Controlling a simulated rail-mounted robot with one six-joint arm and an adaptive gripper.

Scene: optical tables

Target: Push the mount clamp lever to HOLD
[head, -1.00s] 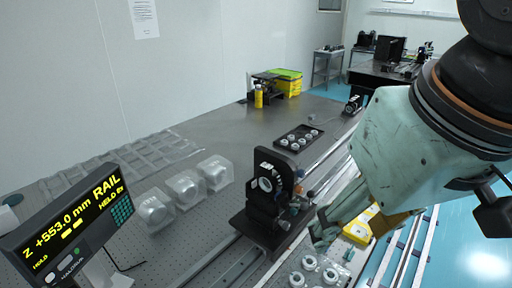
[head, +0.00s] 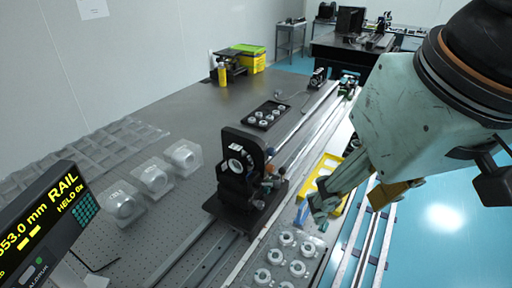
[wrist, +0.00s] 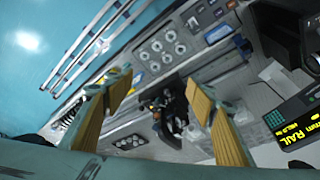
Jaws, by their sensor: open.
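The black optic mount (head: 238,172) with a round white-rimmed opening stands upright on a dark base plate on the rail. It also shows between my fingers in the wrist view (wrist: 175,112). Small levers and knobs (head: 270,170) with blue, red and pale ends sit on its right side; I cannot tell which is the clamp lever or read its marking. My gripper (head: 322,207) is open and empty, to the right of the mount and apart from it. In the wrist view my two tan-padded fingers (wrist: 158,85) are spread wide.
A rail display (head: 45,225) stands at the lower left. Several clear optic boxes (head: 155,178) lie left of the mount. A tray of round optics (head: 290,258) sits in front, a yellow tray (head: 322,178) at right, and a dark tray (head: 268,115) behind.

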